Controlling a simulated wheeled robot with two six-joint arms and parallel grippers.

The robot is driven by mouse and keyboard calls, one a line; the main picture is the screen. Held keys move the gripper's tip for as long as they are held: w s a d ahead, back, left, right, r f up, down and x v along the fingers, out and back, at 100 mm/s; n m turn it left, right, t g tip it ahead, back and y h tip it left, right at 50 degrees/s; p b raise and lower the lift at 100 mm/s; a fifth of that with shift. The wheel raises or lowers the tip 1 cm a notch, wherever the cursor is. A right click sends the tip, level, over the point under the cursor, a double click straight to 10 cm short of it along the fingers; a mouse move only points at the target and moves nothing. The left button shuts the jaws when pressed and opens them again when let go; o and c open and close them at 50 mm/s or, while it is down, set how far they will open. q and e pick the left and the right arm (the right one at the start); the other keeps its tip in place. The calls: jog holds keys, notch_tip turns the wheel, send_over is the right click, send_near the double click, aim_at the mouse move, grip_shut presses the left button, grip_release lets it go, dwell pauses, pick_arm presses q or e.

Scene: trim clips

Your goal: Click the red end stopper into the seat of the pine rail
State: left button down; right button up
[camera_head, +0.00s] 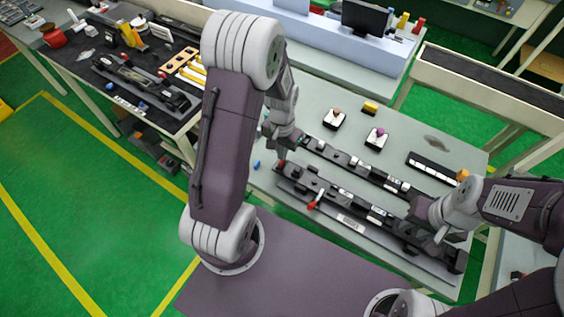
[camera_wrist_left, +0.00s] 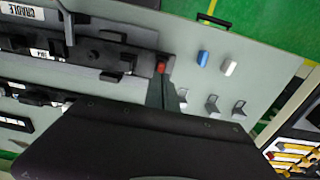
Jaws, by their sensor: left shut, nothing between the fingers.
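A small red piece, which looks like the red end stopper (camera_head: 281,163), is at the left end of the long dark rail assembly (camera_head: 335,198) on the bench. In the left wrist view the red stopper (camera_wrist_left: 161,66) sits at that rail's end, beside my fingertips. I cannot tell how deep it sits in a seat. My left gripper (camera_head: 283,154) is shut and empty, right at the stopper; its fingers (camera_wrist_left: 164,90) show in the wrist view. Which rail is the pine one is not readable. My right gripper (camera_head: 438,234) is over the rail's right part, its fingers unclear.
A second dark rail (camera_head: 360,168) lies behind the first. A blue clip (camera_wrist_left: 202,57), a white clip (camera_wrist_left: 229,67) and grey brackets (camera_wrist_left: 212,104) lie beyond the rail's end. Small pads (camera_head: 334,120) lie farther back.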

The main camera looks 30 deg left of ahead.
pick_arm(q)
jog(key=shift+f+b, duration=0.6)
jog(key=shift+f, duration=0.2)
dwell(0.7)
notch_tip(320, 180, up, 7)
jog(key=p, duration=0.6)
jog(key=shift+p, duration=0.35)
